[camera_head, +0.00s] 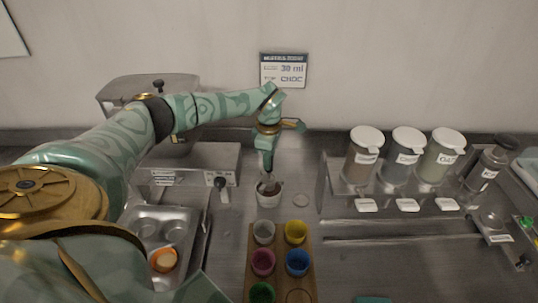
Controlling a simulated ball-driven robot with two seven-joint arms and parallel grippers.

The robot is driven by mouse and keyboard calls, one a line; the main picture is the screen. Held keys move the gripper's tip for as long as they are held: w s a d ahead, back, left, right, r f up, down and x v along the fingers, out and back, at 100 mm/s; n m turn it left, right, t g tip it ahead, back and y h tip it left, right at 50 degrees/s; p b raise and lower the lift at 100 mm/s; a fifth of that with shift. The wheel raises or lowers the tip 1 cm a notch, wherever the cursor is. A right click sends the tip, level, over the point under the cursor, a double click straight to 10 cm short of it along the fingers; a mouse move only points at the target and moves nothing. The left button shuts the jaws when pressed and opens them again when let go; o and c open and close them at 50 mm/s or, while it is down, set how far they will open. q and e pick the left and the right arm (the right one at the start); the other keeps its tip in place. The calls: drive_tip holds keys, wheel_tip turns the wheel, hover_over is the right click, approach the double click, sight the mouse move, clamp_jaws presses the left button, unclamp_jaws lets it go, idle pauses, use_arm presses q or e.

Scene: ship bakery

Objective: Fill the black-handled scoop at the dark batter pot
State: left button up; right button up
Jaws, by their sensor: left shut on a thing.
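My left gripper (268,166) points down over a small white pot (270,200) with dark batter (268,188) in it. The gripper is shut on a thin thing, which I take to be the black-handled scoop; its handle is mostly hidden by the fingers. The lower end of the scoop is at the pot's mouth, and I cannot tell how deep it sits or whether it holds batter. My right gripper is not in view.
A wooden board (252,262) with several coloured cups stands just in front of the pot. A muffin tin (147,226) with an orange cup (163,259) lies left. A rack (335,186) with lidded jars stands right. A recipe sign (283,71) hangs behind.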

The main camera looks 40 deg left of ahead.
use_arm(q)
drive_tip(key=shift+p, duration=0.35)
idle(0.3)
drive_tip(key=shift+f+b, duration=0.7)
drive_tip(key=shift+f, duration=0.8)
idle(0.4)
drive_tip(key=shift+r, duration=0.1)
idle(0.4)
drive_tip(key=shift+r+p, duration=1.45)
drive_tip(key=shift+p, duration=0.15)
wheel_tip(320, 180, up, 8)
drive_tip(key=p, duration=0.7)
drive_tip(key=shift+r+p, duration=0.1)
drive_tip(key=shift+p, duration=0.25)
